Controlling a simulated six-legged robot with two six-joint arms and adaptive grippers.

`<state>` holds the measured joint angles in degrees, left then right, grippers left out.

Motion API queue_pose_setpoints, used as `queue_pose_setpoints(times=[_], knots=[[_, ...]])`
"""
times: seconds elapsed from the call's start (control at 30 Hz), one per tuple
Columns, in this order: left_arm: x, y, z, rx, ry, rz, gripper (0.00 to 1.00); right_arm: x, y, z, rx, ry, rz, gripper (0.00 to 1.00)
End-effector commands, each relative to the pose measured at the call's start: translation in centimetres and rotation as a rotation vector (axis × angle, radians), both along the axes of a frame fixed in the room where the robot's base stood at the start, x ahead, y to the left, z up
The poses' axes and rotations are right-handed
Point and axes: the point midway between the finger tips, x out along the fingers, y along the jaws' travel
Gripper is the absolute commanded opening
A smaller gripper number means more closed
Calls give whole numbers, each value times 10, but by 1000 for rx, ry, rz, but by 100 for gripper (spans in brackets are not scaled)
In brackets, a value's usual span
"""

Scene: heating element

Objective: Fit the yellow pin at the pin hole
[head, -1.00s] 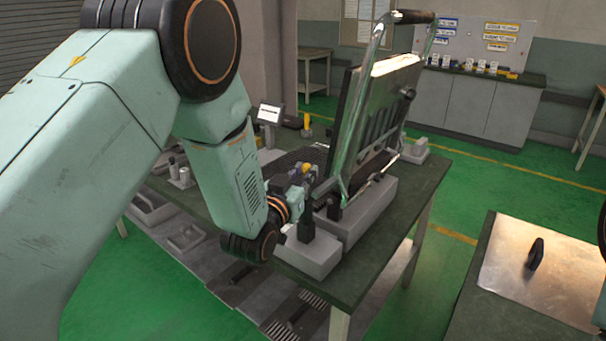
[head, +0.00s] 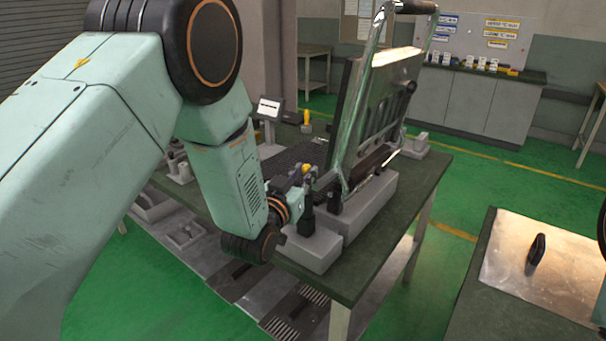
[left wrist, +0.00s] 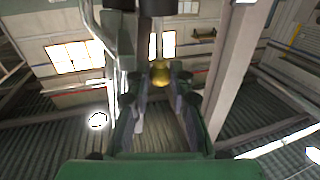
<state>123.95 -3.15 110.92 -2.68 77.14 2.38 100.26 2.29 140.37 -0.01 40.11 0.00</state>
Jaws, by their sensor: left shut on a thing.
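My left gripper (head: 305,178) is shut on a yellow pin (head: 306,168), whose rounded yellow head shows between the fingers in the left wrist view (left wrist: 160,73). The gripper is beside the lower left end of a tilted metal frame (head: 360,105) with a panel, just above the grey block (head: 318,246) at the table's near edge. The pin's shaft is hidden by the fingers. I cannot make out the pin hole, or whether the pin touches the frame. A second yellow-topped pin (head: 307,118) stands farther back on the table. My right gripper is not in view.
The dark green table (head: 405,222) carries the grey blocks, a small display (head: 270,108) and grey posts (head: 178,163). A metal plate with a dark handle (head: 537,250) lies on a separate table at the right. Green floor lies open between the tables.

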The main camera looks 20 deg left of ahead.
Motion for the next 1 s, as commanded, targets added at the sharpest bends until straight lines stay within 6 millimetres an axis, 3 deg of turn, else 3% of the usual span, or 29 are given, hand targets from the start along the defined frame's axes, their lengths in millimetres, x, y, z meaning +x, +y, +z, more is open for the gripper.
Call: queue_pose_setpoints(times=[0.37, 0.4, 0.7, 1.0], knots=[[0, 0, -9, 0, 0, 0, 0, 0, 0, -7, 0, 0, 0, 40], [0, 0, -10, 0, 1, 0, 22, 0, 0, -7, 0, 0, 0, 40], [-1, -1, -11, 2, 8, -2, 48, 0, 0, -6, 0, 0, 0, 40], [-3, -1, -14, 3, 15, -4, 48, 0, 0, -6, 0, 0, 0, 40]])
